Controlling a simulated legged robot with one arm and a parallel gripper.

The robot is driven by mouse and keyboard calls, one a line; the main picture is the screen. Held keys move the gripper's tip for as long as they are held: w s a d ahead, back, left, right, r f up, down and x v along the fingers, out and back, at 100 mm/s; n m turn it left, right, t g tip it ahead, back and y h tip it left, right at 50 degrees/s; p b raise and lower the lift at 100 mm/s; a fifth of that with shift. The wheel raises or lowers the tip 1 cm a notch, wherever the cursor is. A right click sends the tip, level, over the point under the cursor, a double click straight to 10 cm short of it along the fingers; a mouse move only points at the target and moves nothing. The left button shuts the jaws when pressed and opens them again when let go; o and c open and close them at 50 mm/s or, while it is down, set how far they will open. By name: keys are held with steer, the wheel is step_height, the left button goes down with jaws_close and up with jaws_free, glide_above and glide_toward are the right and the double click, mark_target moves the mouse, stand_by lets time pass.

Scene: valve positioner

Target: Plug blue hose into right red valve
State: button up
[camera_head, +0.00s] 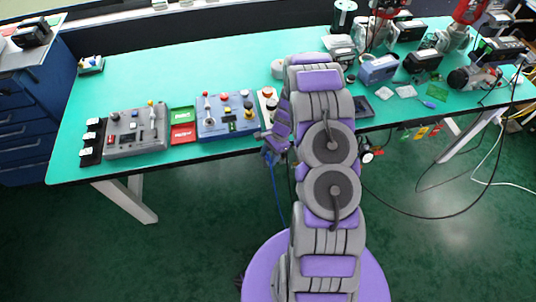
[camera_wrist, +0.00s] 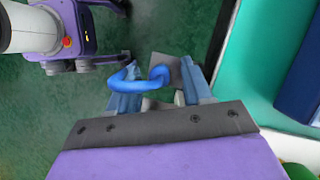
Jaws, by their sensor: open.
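My gripper (camera_wrist: 160,85) is open in the wrist view, with its two blue-grey fingers apart. The blue hose (camera_wrist: 128,80) curves across the space at the fingers; I cannot tell whether it touches them. In the head view my gripper (camera_head: 272,145) is by the table's front edge, partly hidden by my arm. A thin length of the blue hose (camera_head: 276,190) hangs below it. Two red-topped devices stand at the table's back right, cut by the picture's top edge. The right one (camera_head: 470,12) may be the right red valve; its port cannot be made out.
Black cables (camera_head: 440,215) hang off the right side. Coloured tags hang from the front edge.

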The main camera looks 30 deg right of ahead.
steer(key=shift+d, duration=0.15)
steer(key=shift+c, duration=0.9)
steer(key=shift+a+r, duration=0.1)
steer(key=shift+a, duration=0.6)
steer(key=c, duration=0.4)
steer(key=shift+d, duration=0.25)
jaws_close()
steer(key=shift+c, duration=0.5)
jaws_free()
steer(key=shift+w, duration=0.1)
jaws_close()
